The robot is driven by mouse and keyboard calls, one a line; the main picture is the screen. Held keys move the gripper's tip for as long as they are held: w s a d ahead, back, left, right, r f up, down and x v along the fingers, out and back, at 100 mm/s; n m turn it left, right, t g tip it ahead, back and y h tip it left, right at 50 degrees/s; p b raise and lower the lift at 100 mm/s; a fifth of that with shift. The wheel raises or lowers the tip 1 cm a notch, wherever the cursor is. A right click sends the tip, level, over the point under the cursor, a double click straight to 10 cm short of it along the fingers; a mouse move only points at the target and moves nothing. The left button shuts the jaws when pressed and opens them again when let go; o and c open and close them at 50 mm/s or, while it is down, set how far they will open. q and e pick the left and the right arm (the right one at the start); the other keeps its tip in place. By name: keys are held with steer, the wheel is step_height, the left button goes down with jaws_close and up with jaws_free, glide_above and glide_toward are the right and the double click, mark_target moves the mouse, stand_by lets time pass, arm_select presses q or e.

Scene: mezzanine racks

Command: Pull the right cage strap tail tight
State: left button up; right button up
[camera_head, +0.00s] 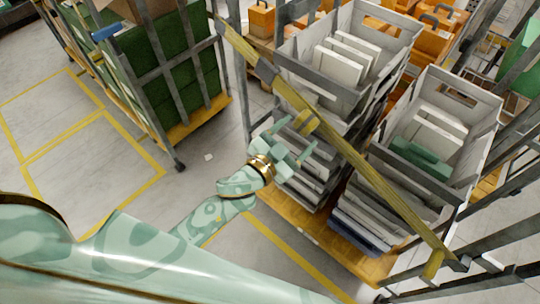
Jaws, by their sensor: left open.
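A yellow strap (345,150) runs diagonally across the front of the right cage, from its upper left post to its lower right. A dark buckle-like piece (265,71) sits on its upper part. A short yellow tail (306,122) sticks out from the strap near my left gripper. My left gripper (292,142) is open, in front of the cage, with its fingers close to this tail; I cannot tell whether they touch it. Another short yellow end (433,264) shows at the strap's lower right. My right gripper is not in view.
The right cage holds grey crates (345,60) with white and green items, above stacked flat goods on an orange base (280,215). Another cage with green goods (180,70) stands at the left.

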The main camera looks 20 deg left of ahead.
arm_select(q)
steer(key=v, duration=1.3)
steer(key=shift+s+b, duration=0.35)
